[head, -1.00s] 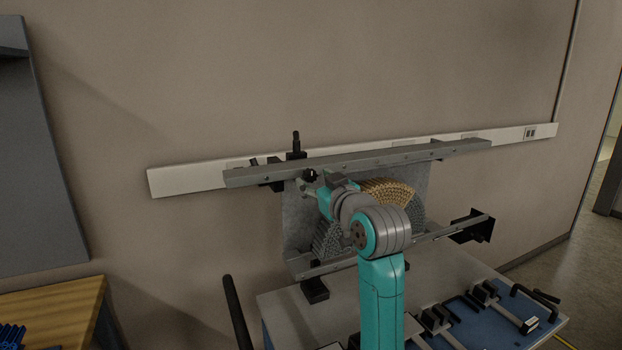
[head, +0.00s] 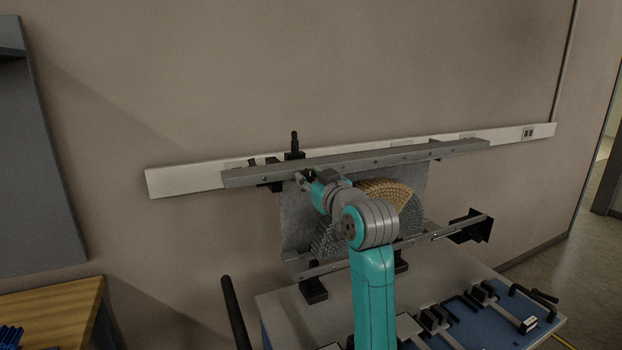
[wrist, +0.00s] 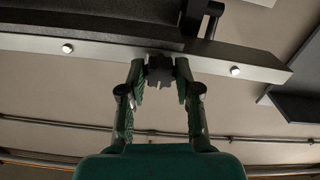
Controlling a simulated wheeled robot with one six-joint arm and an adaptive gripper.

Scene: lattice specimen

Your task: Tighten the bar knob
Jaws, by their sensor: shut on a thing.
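The bar knob (wrist: 159,70) is a small black lobed knob at the edge of the long grey bar (wrist: 90,46) in the wrist view. My gripper (wrist: 161,72) has a green-lined finger on each side of the knob and is shut on it. In the head view the grey upper bar (head: 390,158) runs across the top of the fixture. My gripper (head: 304,179) reaches its underside near the left end. The knob is too small and covered to make out clearly there.
A lattice specimen (head: 385,188) with tan and grey parts stands behind my arm, against a grey plate (head: 294,215). A lower bar (head: 335,266) crosses in front. A black clamp post (head: 294,147) rises at the upper bar's left. Several tools lie on the bench at right.

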